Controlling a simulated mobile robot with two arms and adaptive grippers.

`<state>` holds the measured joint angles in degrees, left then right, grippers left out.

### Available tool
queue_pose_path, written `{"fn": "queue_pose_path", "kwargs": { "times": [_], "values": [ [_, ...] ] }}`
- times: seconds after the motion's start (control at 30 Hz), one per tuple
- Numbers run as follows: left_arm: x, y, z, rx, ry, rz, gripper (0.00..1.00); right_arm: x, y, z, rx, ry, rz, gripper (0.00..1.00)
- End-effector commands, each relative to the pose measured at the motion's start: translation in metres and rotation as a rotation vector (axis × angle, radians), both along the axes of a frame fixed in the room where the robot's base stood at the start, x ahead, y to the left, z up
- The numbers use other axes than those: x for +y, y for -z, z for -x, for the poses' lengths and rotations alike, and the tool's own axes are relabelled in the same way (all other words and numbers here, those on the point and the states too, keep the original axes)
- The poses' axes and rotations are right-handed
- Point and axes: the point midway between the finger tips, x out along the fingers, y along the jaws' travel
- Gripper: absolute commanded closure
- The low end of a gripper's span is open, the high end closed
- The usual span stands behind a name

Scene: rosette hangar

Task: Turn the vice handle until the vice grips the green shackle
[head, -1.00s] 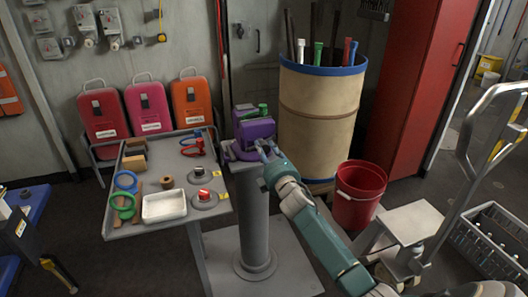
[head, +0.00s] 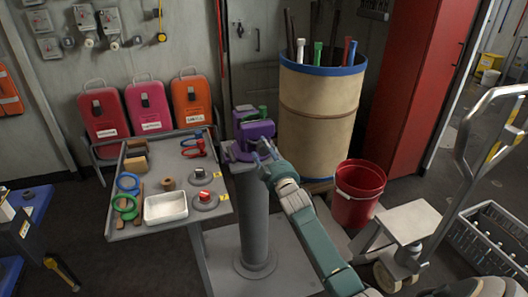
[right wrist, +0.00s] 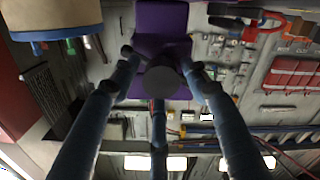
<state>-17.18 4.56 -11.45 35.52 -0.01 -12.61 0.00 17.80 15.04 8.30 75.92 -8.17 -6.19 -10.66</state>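The purple vice (head: 257,130) stands on a grey pedestal (head: 256,215). The green shackle (head: 262,111) shows only as a small patch behind the vice's top; its fit between the jaws is hidden. My right gripper (head: 266,153) is at the vice's near side, its fingers spread. In the right wrist view, the dark round end of the vice handle (right wrist: 162,80) lies between the spread fingertips of my right gripper (right wrist: 162,62), below the purple vice body (right wrist: 160,18). Gaps show beside it; contact is unclear.
A grey table (head: 122,228) left of the vice holds shackles, rings and a white tray (head: 165,207). A tan barrel (head: 318,115) stands close behind the vice on the right.

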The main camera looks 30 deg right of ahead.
Motion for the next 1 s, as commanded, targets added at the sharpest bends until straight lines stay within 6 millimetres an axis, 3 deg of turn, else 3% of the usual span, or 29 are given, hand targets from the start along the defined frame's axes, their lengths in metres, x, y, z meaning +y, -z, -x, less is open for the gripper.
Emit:
{"fn": "queue_pose_path", "kwargs": {
  "times": [0.27, 0.7, 1.0],
  "values": [
    [0.000, -0.004, 0.000, 0.000, 0.000, 0.000, 0.60, 0.002, 0.001, 0.003, 0.004, -0.002, 0.002, 0.55],
    [0.000, -0.036, 0.000, 0.000, 0.000, 0.000, 0.60, 0.012, -0.001, 0.046, 0.006, -0.001, 0.003, 0.55],
    [0.000, -0.048, 0.000, 0.000, 0.000, 0.000, 0.60, 0.017, 0.000, 0.068, 0.004, -0.001, 0.004, 0.55]
  ]
}}
